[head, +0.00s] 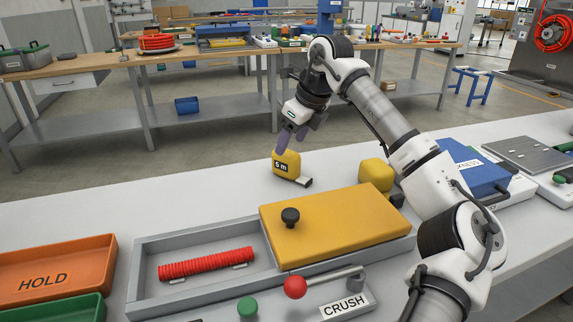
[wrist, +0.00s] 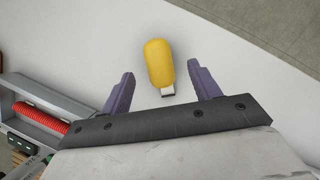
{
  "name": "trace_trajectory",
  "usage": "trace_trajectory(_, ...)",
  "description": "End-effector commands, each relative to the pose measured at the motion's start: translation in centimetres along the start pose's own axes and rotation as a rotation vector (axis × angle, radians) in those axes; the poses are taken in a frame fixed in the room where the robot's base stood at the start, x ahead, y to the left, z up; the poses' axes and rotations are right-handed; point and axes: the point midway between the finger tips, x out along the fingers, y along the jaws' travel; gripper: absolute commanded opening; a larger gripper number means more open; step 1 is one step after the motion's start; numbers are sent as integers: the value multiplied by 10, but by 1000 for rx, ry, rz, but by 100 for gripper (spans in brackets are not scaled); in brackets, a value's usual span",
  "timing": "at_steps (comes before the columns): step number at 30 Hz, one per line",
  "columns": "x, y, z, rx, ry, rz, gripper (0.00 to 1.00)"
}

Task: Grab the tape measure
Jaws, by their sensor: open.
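The tape measure (head: 287,164) is a yellow case marked "5 m" with a dark tip at its lower right. It stands on the white bench near its far edge. In the wrist view the tape measure (wrist: 159,63) shows from above, ahead of and between the two purple fingers, with its pale tip toward my gripper. My gripper (head: 291,136) is just above and behind it in the head view. In the wrist view my gripper (wrist: 161,86) is open, and nothing is seen between its fingertips except the tape's tip area. I cannot tell whether a finger touches the case.
A grey tray (head: 150,254) holds a red corrugated conduit (head: 206,264), partly covered by a yellow lid (head: 335,225) with a black knob. A red-knobbed lever (head: 295,287) stands in front. Another yellow object (head: 375,174) sits right of the tape measure. The bench left of it is clear.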

Motion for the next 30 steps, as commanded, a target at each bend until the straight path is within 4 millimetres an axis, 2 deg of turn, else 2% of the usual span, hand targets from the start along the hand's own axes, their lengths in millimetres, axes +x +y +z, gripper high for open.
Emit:
trace_trajectory(9,44,3,-1,1,0,2,62)
trace_trajectory(16,46,3,-1,1,0,0,62)
trace_trajectory(27,46,3,-1,1,0,1,15)
trace_trajectory(30,45,3,-1,0,-1,0,5)
